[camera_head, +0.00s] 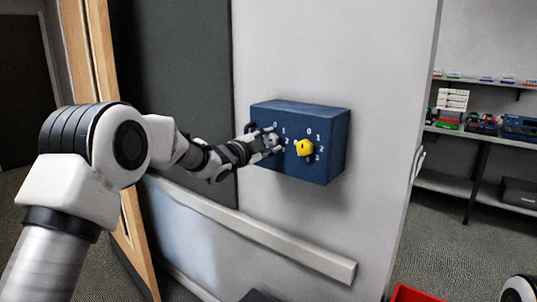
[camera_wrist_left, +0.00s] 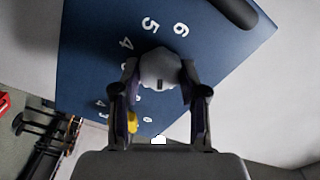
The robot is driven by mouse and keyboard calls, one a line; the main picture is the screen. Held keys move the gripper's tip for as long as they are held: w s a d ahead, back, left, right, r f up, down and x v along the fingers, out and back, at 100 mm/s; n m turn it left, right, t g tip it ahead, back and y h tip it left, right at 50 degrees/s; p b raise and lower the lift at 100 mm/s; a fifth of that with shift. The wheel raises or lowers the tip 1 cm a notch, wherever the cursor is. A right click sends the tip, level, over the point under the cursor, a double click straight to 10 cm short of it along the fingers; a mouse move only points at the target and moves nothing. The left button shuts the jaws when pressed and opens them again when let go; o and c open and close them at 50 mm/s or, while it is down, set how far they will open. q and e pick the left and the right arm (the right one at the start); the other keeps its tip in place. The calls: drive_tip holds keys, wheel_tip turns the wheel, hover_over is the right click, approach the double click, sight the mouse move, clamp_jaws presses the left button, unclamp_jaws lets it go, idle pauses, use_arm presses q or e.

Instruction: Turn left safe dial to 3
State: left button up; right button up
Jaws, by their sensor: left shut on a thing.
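The blue safe box (camera_head: 331,141) is fixed to the light wall panel and has two dials on its front face. The left dial is a grey knob with white numbers around it; it shows in the left wrist view (camera_wrist_left: 160,68). My left gripper (camera_head: 268,140) is at this dial and shut on it, one finger on each side, and largely covers it in the head view. The right dial is a yellow knob (camera_head: 304,148) with numbers 0 to 3 beside it; it also shows in the left wrist view (camera_wrist_left: 132,122). My right gripper is not in view.
A white rail (camera_head: 300,258) runs along the wall below the box. Shelves (camera_head: 480,190) with several items stand at the right. A red bin (camera_head: 412,294) is at the bottom edge. Wall around the box is clear.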

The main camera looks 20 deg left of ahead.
use_arm(q)
drive_tip(key=m+b, duration=0.8)
drive_tip(key=shift+f, duration=0.35)
drive_tip(key=m+b, duration=0.3)
drive_tip(key=shift+m, duration=0.3)
drive_tip(key=shift+m+b, duration=0.9)
drive_tip(key=shift+m, duration=0.4)
drive_tip(key=o, duration=1.1)
drive_tip(key=v, duration=1.2)
drive_tip(key=shift+r, duration=0.1)
